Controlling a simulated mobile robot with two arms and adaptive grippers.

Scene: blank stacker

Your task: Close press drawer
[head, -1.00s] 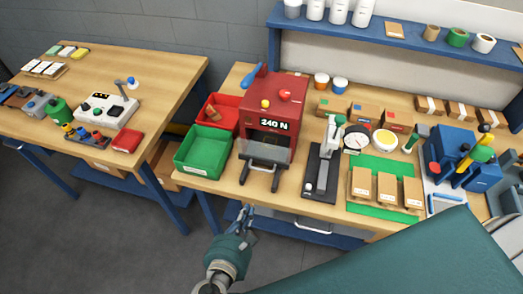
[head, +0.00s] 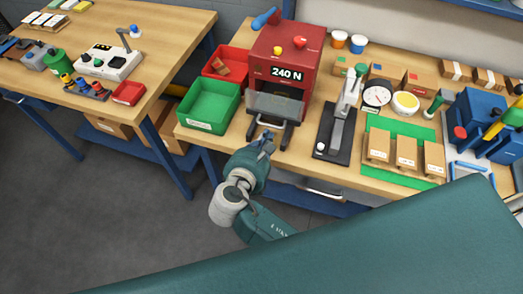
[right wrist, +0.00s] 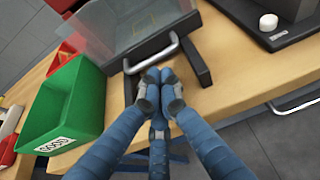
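The red press (head: 284,52) with the "240 N" display stands on the right bench. Its dark drawer (head: 284,130) sticks out at the front, under a clear guard (head: 276,104). In the right wrist view the drawer's pale handle (right wrist: 152,54) crosses just beyond my fingertips. My right gripper (head: 265,139) is at the drawer's front, by the bench edge. In the right wrist view its blue fingers (right wrist: 160,84) meet at the tips with nothing visible between them. I cannot tell whether they touch the handle. My left gripper is not in view.
A green bin (head: 209,107) and a red bin (head: 228,66) stand left of the press. A black lever tool (head: 337,125) stands close on its right. A green mat (head: 400,180) with brown boxes lies farther right. The floor before the bench is clear.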

